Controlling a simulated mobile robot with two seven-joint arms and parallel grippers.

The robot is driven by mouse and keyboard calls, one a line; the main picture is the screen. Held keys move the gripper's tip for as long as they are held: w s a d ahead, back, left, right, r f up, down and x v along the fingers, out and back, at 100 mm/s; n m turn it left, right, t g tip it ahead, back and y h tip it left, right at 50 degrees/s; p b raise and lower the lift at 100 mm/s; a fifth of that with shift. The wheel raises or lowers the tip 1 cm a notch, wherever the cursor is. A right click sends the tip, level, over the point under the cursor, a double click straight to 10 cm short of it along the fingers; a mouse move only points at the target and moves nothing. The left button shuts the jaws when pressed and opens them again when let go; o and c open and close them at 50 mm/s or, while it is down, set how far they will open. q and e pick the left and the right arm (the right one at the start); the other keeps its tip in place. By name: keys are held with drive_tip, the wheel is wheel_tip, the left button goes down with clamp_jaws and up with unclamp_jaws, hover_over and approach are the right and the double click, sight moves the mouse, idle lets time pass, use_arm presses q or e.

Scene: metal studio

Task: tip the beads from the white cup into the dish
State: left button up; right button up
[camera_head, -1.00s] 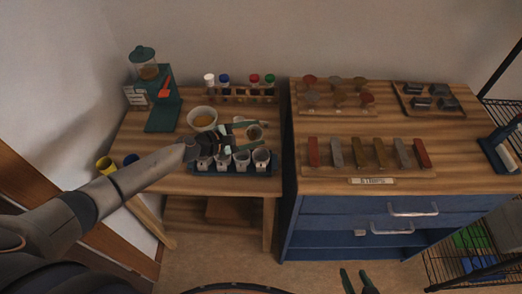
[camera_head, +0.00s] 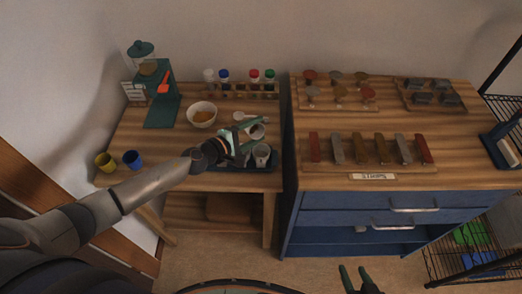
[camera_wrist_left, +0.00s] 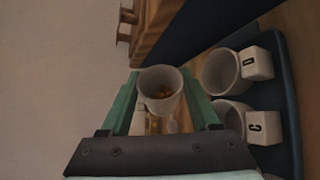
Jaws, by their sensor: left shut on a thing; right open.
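A white cup (camera_head: 257,131) is held by my left gripper (camera_head: 240,138), above the back edge of a dark blue tray (camera_head: 262,170). In the left wrist view the cup (camera_wrist_left: 160,88) sits between the two green fingers, with small orange beads inside. Its tilt is hard to tell. The white dish (camera_head: 201,123), a bowl with an orange-brown filling, stands left of the gripper and behind it; the cup is apart from it. My right gripper (camera_head: 357,281) is open and empty at the bottom edge, in front of the blue cabinet.
More white cups stand in the tray, one tagged C (camera_wrist_left: 229,116) and one tagged D (camera_wrist_left: 221,72). A white spoon (camera_head: 240,116) lies behind. A yellow cup (camera_head: 104,162) and a blue cup (camera_head: 133,159) stand at left.

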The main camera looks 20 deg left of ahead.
use_arm(q)
drive_tip(key=shift+d+r+m+t+b, duration=0.15)
drive_tip(key=shift+m+t+b, duration=0.15)
drive_tip(key=shift+m, duration=0.2)
drive_tip(key=shift+s, duration=0.15)
drive_tip(key=shift+s+d+m+t+y+b, duration=0.3)
drive_tip(key=shift+m+b, duration=0.1)
drive_tip(key=shift+m, duration=0.2)
drive_tip(key=shift+s+d+r+m+t+b, duration=0.1)
drive_tip(key=shift+d+m+t+b, duration=0.1)
drive_tip(key=shift+m+b, duration=0.3)
drive_tip(key=shift+s+d+r+m+t+b, duration=0.1)
drive_tip(key=shift+m+t+b, duration=0.15)
drive_tip(key=shift+m, duration=0.35)
clamp_jaws()
idle(1.0)
